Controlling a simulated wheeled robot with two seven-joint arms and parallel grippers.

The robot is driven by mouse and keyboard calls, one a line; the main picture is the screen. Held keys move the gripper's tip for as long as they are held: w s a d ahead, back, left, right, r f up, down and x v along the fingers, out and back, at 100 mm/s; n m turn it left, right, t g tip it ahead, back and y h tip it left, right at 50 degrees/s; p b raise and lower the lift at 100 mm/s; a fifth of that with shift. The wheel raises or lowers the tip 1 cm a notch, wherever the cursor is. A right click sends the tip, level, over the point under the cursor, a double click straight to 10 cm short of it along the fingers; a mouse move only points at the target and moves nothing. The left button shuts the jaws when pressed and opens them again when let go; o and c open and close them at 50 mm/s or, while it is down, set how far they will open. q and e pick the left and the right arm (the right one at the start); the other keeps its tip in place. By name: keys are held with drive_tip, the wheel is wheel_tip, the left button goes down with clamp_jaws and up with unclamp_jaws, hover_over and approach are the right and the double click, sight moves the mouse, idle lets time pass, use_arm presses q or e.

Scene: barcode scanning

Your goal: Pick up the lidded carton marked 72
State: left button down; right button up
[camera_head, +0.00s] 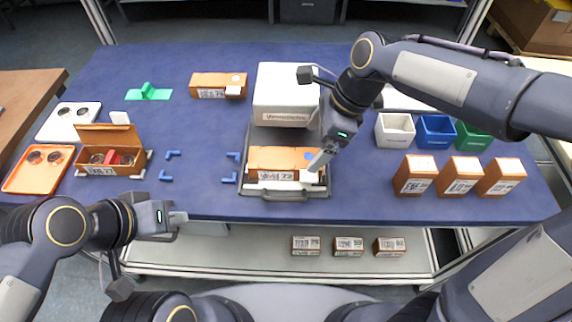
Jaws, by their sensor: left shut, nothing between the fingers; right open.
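An orange-brown carton (275,157) lies in the grey tray of the scanner station; the label on its front side seems to read 72. My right gripper (316,168) is open at the carton's right end, pointing down, with a finger over or beside that end. I cannot tell whether it touches the carton. My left gripper (182,219) is shut and empty in front of the table's near edge, far left of the carton.
A white machine (286,95) stands right behind the carton. Another carton (208,80) lies at the back. An open carton (108,134) stands at left. Several upright cartons (457,178) and white, blue (435,131) and green bins are at right. Blue corner brackets (172,155) mark a free area.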

sight(301, 163)
wheel_tip(301, 163, down, 3)
drive_tip(key=shift+a+r, duration=0.1)
drive_tip(key=shift+r, duration=0.1)
drive_tip(key=x, duration=0.6)
drive_tip(key=shift+a+f+b, duration=0.2)
drive_tip(key=shift+f+b, duration=0.15)
drive_tip(key=shift+r, duration=0.1)
drive_tip(key=c, duration=0.7)
